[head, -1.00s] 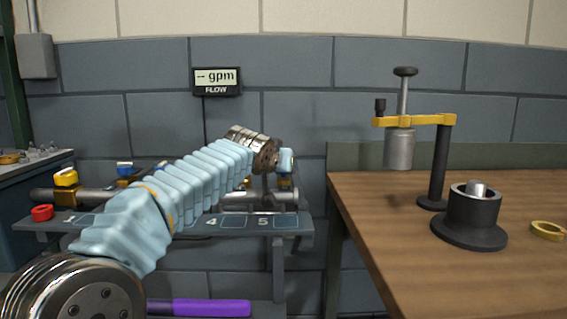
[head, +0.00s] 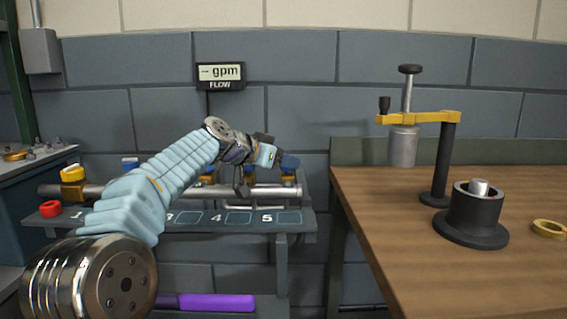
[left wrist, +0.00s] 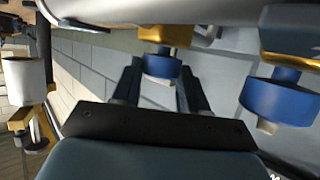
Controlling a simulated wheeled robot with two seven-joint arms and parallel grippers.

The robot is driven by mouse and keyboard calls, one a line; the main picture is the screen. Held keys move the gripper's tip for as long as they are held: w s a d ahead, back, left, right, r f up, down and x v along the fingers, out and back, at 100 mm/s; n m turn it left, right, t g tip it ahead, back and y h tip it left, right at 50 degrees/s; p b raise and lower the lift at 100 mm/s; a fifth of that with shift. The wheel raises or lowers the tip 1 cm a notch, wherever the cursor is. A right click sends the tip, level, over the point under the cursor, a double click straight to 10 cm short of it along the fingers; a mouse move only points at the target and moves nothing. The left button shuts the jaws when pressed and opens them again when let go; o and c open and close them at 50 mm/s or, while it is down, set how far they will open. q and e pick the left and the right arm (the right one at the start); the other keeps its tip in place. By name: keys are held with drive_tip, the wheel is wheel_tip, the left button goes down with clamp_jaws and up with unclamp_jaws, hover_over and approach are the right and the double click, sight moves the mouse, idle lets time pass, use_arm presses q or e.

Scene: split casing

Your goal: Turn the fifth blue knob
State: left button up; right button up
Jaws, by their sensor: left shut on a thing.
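The fifth blue knob (head: 290,163) sits on a gold valve body above the label 5 on the grey shelf (head: 302,238). My left gripper (head: 281,158) reaches it from the left in the head view. In the left wrist view the blue knob (left wrist: 161,67) is between the two dark fingers (left wrist: 158,84), and the gripper is shut on it. A second blue knob (left wrist: 283,102) stands to the right in that view, outside the fingers. My left arm hides part of the pipe and the middle valves. My right gripper is not in view.
A flow display (head: 219,76) on the wall reads "-- gpm". A yellow knob (head: 73,173) and a red ring (head: 50,208) are at the left. A purple bar (head: 215,302) is below the shelf. The wooden table (head: 390,260) with a press stand (head: 438,160) stands right.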

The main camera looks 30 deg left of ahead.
use_arm(q)
drive_tip(key=shift+f, duration=0.15)
drive_tip(key=o, duration=1)
drive_tip(key=shift+o, duration=0.2)
drive_tip(key=shift+s, duration=0.1)
drive_tip(key=v, duration=1.3)
drive_tip(key=shift+s+a+r+b, duration=0.2)
drive_tip(key=shift+s+r+b, duration=0.05)
drive_tip(key=shift+b, duration=0.05)
